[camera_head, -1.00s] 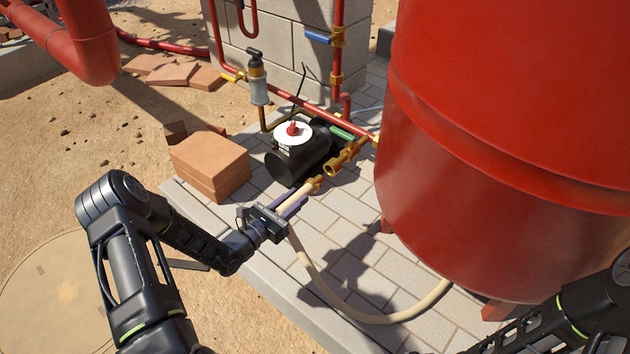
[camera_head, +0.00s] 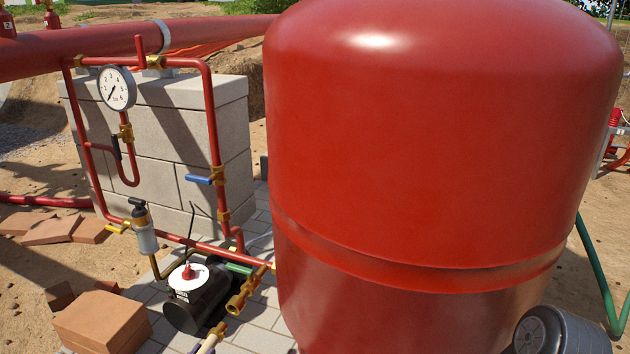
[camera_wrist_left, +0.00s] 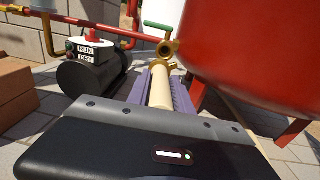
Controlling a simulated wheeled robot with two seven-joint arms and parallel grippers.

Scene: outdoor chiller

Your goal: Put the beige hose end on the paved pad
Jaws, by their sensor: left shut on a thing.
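The beige hose end (camera_wrist_left: 160,88) with its brass coupling (camera_head: 217,331) is held between the purple fingers of my left gripper (camera_wrist_left: 161,90), which is shut on it. In the head view only the tips of my left gripper (camera_head: 208,349) show at the bottom edge. The coupling points toward a brass fitting (camera_head: 246,290) on the red pipework; in the left wrist view the two nearly line up, and I cannot tell if they touch. The paved pad (camera_head: 258,341) lies below.
The large red tank (camera_head: 420,150) stands close on the right. A black pump (camera_head: 195,305) with a white disc and red knob is left of the hose. Orange bricks (camera_head: 100,322) lie farther left. A block wall (camera_head: 165,140) with pipes and a gauge stands behind.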

